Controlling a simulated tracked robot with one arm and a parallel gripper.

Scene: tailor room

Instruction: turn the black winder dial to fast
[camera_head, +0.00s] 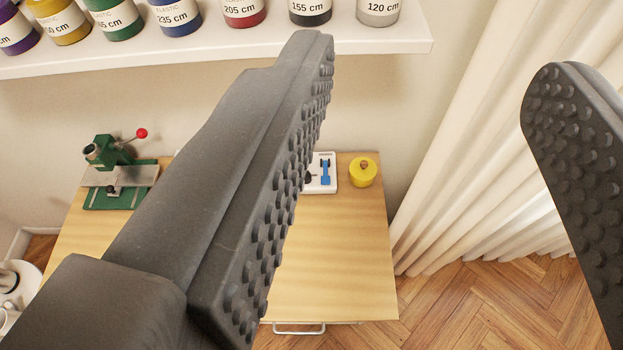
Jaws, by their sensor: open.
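My gripper (432,62) is open, with its two dark studded fingers wide apart and nothing between them. It is above the wooden table, seen from behind. A white panel (331,184) stands on the table, partly hidden behind the left finger. It carries a blue lever (325,172) and a small black part (308,178) at the finger's edge, which may be the winder dial. The dial's setting and any marks are too small or hidden to read. The fingers look well apart from the panel.
A yellow round pot (362,172) stands right of the panel. A green press (118,170) with a red-knobbed lever is at the table's left. A shelf (380,38) with labelled spools runs above. White curtains (460,140) hang at the right. The table's (345,270) front right is clear.

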